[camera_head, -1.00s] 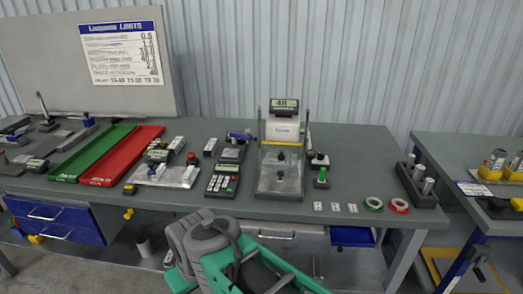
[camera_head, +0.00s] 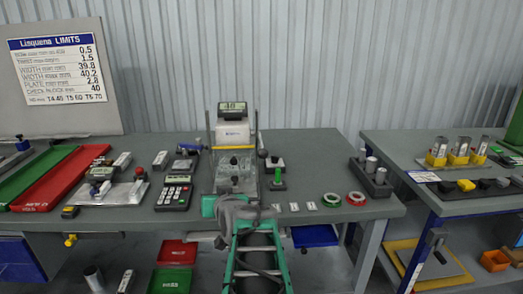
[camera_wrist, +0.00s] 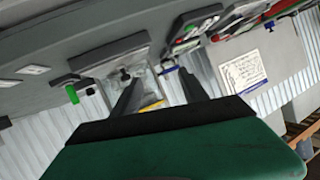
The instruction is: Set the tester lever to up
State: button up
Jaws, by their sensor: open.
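The tester (camera_head: 232,135) stands at the middle of the bench, with a small display on top and a clear-fronted lower part. A black-knobbed lever (camera_head: 262,153) stands upright just right of it. In the wrist view my gripper (camera_wrist: 157,88) is open and empty, with two dark fingers apart. The tester's clear part (camera_wrist: 146,82) shows between and beyond the fingers. In the head view my arm reaches the bench edge in front of the tester; the fingertips are hard to make out.
A calculator-like keypad (camera_head: 174,192) and a red tray (camera_head: 62,178) lie left of the tester. Green and red tape rings (camera_head: 356,198) and a dark block with grey cylinders (camera_head: 372,175) are to the right. A second bench (camera_head: 400,150) stands further right, across a gap.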

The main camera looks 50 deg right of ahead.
aim_at(264, 156)
jog(key=s+d+r+m+h, duration=0.1)
jog(key=s+d+r+h, duration=0.1)
jog(key=d, duration=0.2)
jog(key=s+d+r+m+h, duration=0.1)
jog(key=s+d+r+h, duration=0.1)
jog(key=s+d+r, duration=0.1)
jog(key=s+d+r+m+h, duration=0.1)
jog(key=s+d+r+h, duration=0.1)
jog(key=d, duration=0.3)
jog(key=shift+s+d+r+m+t, duration=0.2)
jog(key=shift+s+r, duration=0.15)
jog(key=shift+r, duration=0.05)
jog(key=shift+s+d+r+m+t, duration=0.15)
jog(key=shift+s+r+m+t, duration=0.05)
jog(key=shift+s+r, duration=0.15)
jog(key=p+x, duration=0.1)
jog(key=x, duration=0.7)
jog(key=shift+a+f, duration=0.1)
jog(key=shift+a, duration=0.05)
jog(key=shift+c, duration=0.4)
grip_shut()
